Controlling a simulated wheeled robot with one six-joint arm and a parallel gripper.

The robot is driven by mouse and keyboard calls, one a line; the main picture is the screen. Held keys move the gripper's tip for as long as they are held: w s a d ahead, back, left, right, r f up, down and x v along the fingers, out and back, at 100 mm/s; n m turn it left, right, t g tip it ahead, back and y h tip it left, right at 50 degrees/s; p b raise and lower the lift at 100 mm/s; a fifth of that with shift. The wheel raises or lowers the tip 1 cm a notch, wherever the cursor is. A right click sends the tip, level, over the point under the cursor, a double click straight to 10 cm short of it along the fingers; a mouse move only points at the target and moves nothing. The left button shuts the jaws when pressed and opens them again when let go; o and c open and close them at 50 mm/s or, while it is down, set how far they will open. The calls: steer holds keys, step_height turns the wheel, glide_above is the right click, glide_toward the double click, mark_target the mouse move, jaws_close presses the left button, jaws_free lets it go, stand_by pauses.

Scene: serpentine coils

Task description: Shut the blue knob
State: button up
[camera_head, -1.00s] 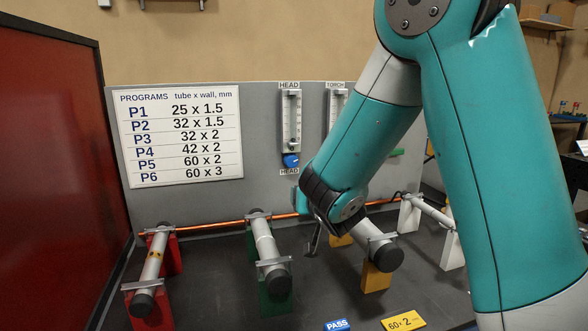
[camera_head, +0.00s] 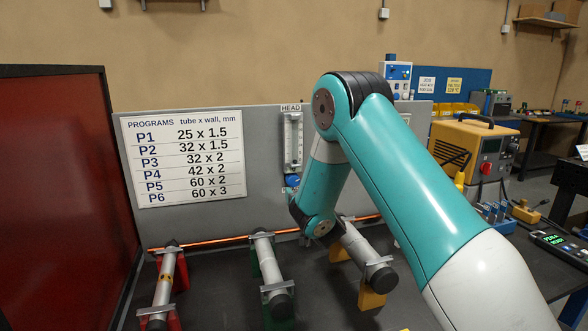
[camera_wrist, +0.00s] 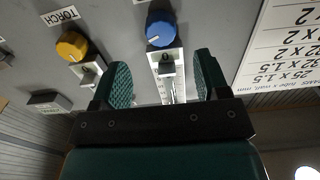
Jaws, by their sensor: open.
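The blue knob (camera_head: 292,181) sits at the foot of the HEAD flow gauge (camera_head: 293,142) on the grey panel, partly hidden by my arm in the head view. In the wrist view the panel appears upside down, and the blue knob (camera_wrist: 160,29) is round with a white pointer mark. My gripper (camera_wrist: 163,80) is open and empty, its two green ridged fingers spread either side of the gauge, with the knob ahead of the gap and apart from the fingers. In the head view my gripper is hidden behind my arm.
A yellow knob (camera_wrist: 72,46) under the TORCH label (camera_wrist: 59,16) is beside the blue one. A programs board (camera_head: 185,157) hangs on the panel. Tubes on red, green and yellow stands (camera_head: 372,297) and a copper tube (camera_head: 215,240) lie below my arm.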

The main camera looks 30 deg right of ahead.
mark_target(294, 182)
steer(key=p+x, duration=0.5)
steer(key=x, duration=0.3)
steer(key=shift+w+f+p, duration=0.1)
steer(key=shift+p, duration=0.2)
